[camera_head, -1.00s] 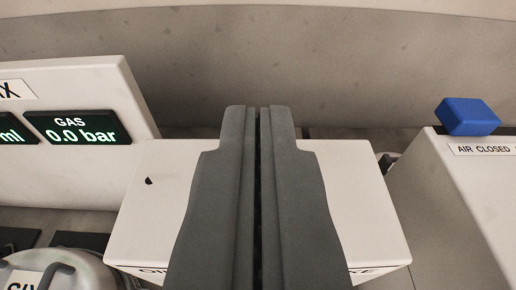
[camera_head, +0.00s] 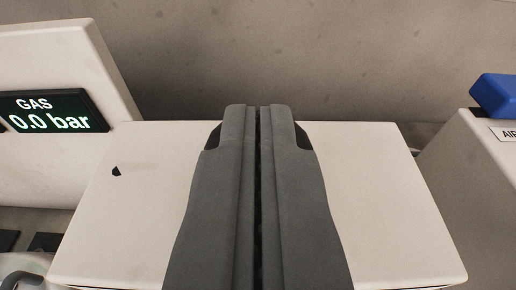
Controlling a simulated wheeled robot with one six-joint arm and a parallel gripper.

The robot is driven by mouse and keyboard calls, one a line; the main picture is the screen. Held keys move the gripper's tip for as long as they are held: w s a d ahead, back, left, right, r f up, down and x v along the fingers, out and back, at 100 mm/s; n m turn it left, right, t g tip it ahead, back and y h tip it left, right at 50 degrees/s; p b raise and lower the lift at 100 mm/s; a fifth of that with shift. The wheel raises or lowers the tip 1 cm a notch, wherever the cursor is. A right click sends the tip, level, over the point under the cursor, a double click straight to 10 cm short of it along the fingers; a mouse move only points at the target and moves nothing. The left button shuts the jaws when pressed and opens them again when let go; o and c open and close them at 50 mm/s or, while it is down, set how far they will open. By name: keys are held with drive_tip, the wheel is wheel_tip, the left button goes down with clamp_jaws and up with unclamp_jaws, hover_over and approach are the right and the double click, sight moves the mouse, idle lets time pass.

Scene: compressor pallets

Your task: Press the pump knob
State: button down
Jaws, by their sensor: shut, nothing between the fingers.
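My gripper (camera_head: 258,108) is shut and empty, pointing away from me over the middle of a white box (camera_head: 375,200). A dark rounded shape (camera_head: 304,137) shows on both sides of the fingers near their tips, at the far part of the box top. It may be the pump knob, but the fingers hide most of it. I cannot tell whether the fingers touch it. A small black mark (camera_head: 116,171) is on the left of the box top.
A white panel (camera_head: 85,55) with a display (camera_head: 55,112) reading GAS 0.0 bar stands at the left. A blue block-shaped part (camera_head: 497,94) sits on another white box (camera_head: 477,165) at the right. A grey wall (camera_head: 330,55) rises behind.

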drive_tip(key=shift+f, duration=1.55)
drive_tip(key=r, duration=0.4)
drive_tip(key=shift+s+r, duration=0.2)
drive_tip(key=shift+s, duration=0.1)
drive_tip(key=v, duration=0.9)
drive_tip(key=shift+s, duration=0.3)
